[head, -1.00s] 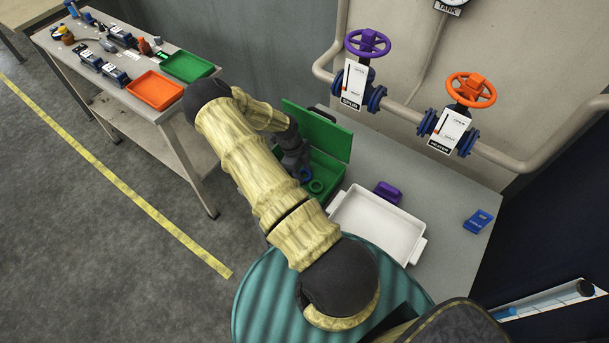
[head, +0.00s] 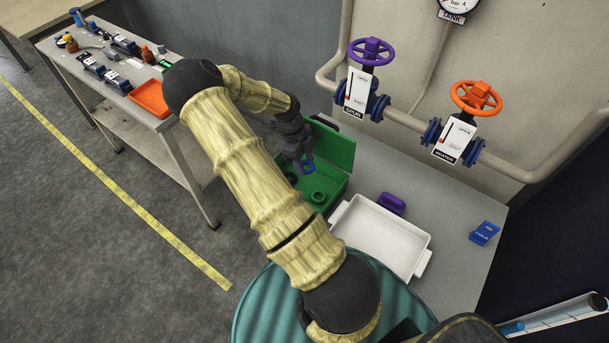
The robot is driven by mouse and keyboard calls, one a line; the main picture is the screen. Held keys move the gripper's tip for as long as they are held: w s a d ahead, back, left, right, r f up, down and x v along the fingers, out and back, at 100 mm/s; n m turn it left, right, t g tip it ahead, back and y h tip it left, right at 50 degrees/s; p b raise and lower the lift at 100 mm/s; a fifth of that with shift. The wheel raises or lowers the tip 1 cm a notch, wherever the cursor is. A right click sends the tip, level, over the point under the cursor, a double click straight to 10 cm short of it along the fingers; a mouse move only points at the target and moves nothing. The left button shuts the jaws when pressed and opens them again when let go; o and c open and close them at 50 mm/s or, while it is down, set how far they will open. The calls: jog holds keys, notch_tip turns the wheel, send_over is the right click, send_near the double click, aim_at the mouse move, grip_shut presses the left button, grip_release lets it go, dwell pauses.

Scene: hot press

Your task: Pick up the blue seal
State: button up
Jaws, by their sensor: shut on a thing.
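The blue seal (head: 308,166) is a small blue ring. My gripper (head: 303,162) is shut on it and holds it above the open green box (head: 342,178). The fingers are small in the head view and partly hidden by my wrist. A dark green ring (head: 318,197) lies inside the box. Another ring (head: 291,178) shows in part at the left of the box, next to my arm.
A white tray (head: 425,258) and a purple object (head: 391,204) stand right of the box. A blue tag (head: 484,233) lies further right. Two valves with purple (head: 371,51) and orange (head: 475,97) wheels are on the wall pipe. My arm covers part of the box.

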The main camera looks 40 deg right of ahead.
notch_tip(320, 180, up, 18)
jog(key=b, duration=0.2)
jog(key=shift+f, duration=0.1)
dwell(0.4)
